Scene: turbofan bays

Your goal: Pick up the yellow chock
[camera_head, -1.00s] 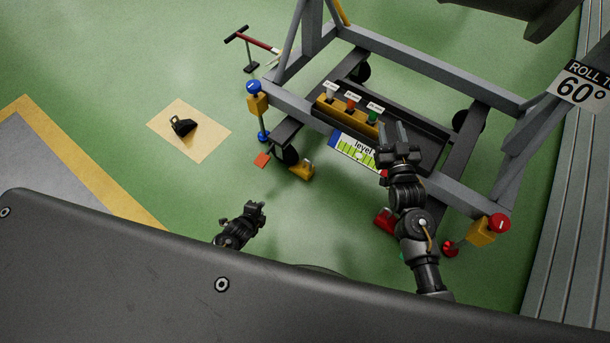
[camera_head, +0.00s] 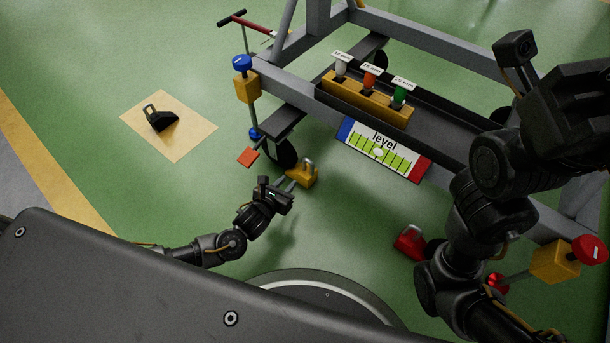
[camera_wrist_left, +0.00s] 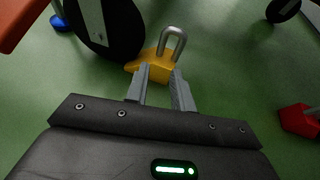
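The yellow chock (camera_head: 303,177) sits on the green floor beside a black caster wheel, with a grey loop handle on top. It also shows in the left wrist view (camera_wrist_left: 158,69), straight beyond the fingers. My left gripper (camera_head: 288,182) points at the chock, with its fingertips close to it. In the left wrist view the two grey fingers (camera_wrist_left: 160,80) stand apart with a gap between them, and the handle rises just past their tips. My right gripper is large at the right of the head view (camera_head: 585,95); its finger opening is not clear.
The wheeled grey stand (camera_head: 455,187) carries a tray with coloured plugs and a level card (camera_head: 384,150). A red chock (camera_head: 409,243) lies on the floor at right. A black chock (camera_head: 160,118) rests on a tan mat at left. A blue-topped jack (camera_head: 246,85) stands near the caster.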

